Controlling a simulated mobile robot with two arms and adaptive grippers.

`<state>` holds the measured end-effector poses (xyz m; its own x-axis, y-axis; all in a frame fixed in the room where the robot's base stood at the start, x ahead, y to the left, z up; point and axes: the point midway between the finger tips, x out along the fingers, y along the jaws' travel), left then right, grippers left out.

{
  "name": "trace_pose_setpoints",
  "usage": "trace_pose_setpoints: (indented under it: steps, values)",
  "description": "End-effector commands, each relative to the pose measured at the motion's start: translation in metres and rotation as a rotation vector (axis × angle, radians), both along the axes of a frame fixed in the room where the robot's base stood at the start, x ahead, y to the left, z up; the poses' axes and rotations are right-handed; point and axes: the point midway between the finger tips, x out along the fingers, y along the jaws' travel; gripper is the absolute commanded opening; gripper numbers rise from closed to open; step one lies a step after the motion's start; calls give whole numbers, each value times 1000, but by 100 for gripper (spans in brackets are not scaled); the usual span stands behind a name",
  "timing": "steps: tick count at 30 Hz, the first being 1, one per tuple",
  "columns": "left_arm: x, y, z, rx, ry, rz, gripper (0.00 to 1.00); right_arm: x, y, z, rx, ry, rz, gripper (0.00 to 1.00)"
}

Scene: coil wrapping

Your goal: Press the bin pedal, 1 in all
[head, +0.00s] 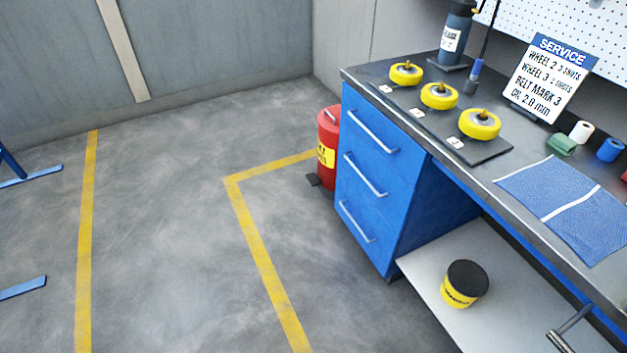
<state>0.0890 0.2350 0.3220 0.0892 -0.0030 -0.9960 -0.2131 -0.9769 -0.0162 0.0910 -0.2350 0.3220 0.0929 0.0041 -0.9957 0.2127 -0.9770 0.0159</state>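A red bin (327,150) with a yellow label stands on the floor against the left side of the blue drawer cabinet. Its right part is hidden behind the cabinet. Neither of my grippers shows in the head view.
A workbench (420,162) with a blue drawer cabinet (365,180) fills the right, holding yellow wheels (439,96), a service sign (549,75) and a blue cloth (570,208). A yellow-and-black tub (464,284) sits on the lower shelf. Floor left of the bin is clear, with yellow lines.

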Motion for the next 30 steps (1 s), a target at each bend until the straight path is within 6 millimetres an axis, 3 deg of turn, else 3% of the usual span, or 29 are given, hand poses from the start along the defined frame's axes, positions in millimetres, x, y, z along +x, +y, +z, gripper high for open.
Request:
trace_pose_setpoints:
  steps: [22, 30]
  values:
    - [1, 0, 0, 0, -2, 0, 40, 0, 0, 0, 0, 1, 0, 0]
    - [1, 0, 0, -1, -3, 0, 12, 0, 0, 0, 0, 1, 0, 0]
